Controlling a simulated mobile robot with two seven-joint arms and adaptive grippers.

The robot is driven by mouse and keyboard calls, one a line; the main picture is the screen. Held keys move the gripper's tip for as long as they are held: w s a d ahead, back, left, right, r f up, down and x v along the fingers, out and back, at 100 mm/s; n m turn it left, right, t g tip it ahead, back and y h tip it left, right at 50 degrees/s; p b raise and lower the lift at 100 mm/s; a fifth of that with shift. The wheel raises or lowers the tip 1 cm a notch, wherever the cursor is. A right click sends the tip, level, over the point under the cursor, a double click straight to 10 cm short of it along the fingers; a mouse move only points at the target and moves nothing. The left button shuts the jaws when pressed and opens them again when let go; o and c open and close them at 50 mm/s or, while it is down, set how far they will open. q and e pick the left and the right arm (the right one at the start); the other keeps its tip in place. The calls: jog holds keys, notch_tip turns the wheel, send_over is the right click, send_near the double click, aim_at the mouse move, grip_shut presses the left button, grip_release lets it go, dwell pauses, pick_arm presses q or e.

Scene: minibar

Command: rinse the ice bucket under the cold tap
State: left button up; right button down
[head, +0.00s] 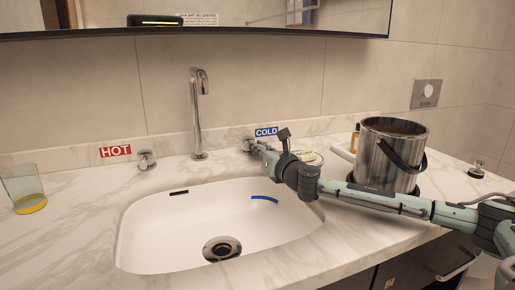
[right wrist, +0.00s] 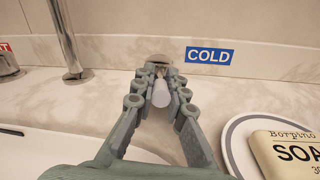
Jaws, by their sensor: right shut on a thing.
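The ice bucket (head: 392,145) is a shiny metal bucket with a dark handle, standing upright on the counter right of the sink. My right arm crosses in front of its lower part. The cold tap handle (head: 247,144) sits at the back of the counter beside the blue COLD label (head: 266,132). My right gripper (head: 257,148) is shut on this handle; in the right wrist view its fingers lie on both sides of the pale handle (right wrist: 160,92). The spout (head: 197,110) stands over the sink (head: 160,235), with no water visible. My left gripper is out of view.
The hot tap handle (head: 146,160) is left of the spout. A glass (head: 23,186) with a yellow base stands at the far left. A soap box (right wrist: 290,152) lies on a round dish (right wrist: 233,135) right of my right gripper. The left counter is mostly clear.

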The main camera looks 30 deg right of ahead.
jog(key=c, duration=1.6)
grip_release()
jog(key=shift+o, duration=0.2)
jog(key=s+a, duration=0.1)
jog(key=s, duration=1.1)
jog(key=shift+a, duration=0.3)
